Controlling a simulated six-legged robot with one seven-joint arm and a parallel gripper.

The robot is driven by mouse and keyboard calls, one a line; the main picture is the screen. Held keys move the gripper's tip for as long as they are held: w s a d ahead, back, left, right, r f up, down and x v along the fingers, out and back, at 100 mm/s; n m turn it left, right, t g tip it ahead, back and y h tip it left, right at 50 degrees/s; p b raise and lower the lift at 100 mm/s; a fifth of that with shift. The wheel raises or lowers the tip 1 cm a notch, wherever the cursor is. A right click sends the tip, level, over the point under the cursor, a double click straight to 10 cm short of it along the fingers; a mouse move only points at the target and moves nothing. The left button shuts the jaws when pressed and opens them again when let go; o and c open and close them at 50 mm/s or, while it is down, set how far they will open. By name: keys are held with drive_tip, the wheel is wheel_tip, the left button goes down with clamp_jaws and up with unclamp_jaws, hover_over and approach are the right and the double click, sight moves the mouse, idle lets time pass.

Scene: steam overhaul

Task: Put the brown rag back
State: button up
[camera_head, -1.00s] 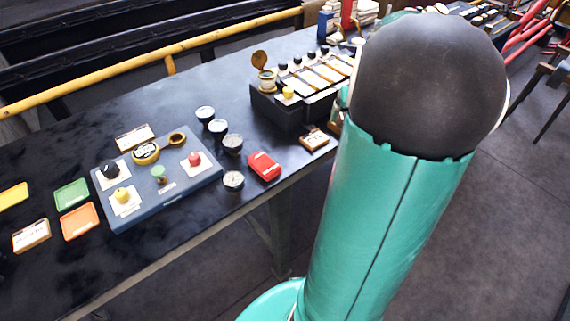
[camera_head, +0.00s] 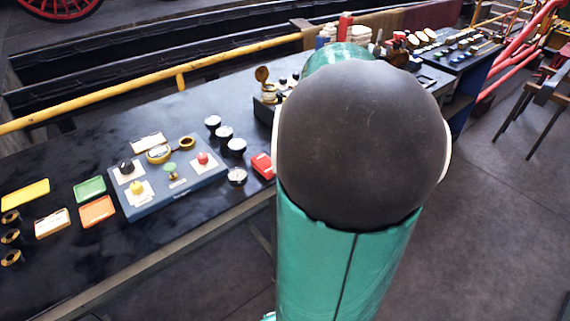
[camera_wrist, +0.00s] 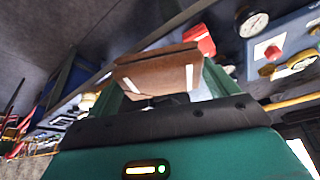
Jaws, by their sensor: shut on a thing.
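In the wrist view a flat, folded brown rag (camera_wrist: 155,66) lies across the end of my gripper (camera_wrist: 160,80). My gripper is shut on it, and two pale strips show against its face. The rag is held up clear of the bench, tilted in the picture. In the head view my arm's large dark joint and green link hide both the gripper and the rag.
A dark bench (camera_head: 70,150) runs along the left. On it are a blue panel (camera_head: 205,190) with knobs, round gauges (camera_head: 236,146), a red box (camera_head: 262,165) and coloured trays (camera_head: 97,211). A yellow rail (camera_head: 120,94) runs behind. Floor at right is open, with a stool (camera_head: 540,100).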

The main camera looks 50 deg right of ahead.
drive_tip(key=shift+w+a, duration=0.3)
drive_tip(key=shift+d+f, duration=0.1)
drive_tip(key=shift+d, duration=0.05)
drive_tip(key=w+d+f, duration=0.2)
drive_tip(key=w+f, duration=0.1)
drive_tip(key=w+d+f, duration=0.5)
drive_tip(key=w+d, duration=0.1)
drive_tip(key=w, duration=0.1)
drive_tip(key=shift+f, duration=0.4)
drive_tip(key=shift+w+d+f, duration=0.2)
drive_tip(key=shift+w+f, duration=0.05)
drive_tip(key=shift+f, duration=1.7)
drive_tip(key=shift+f, duration=0.15)
drive_tip(key=shift+f, duration=0.35)
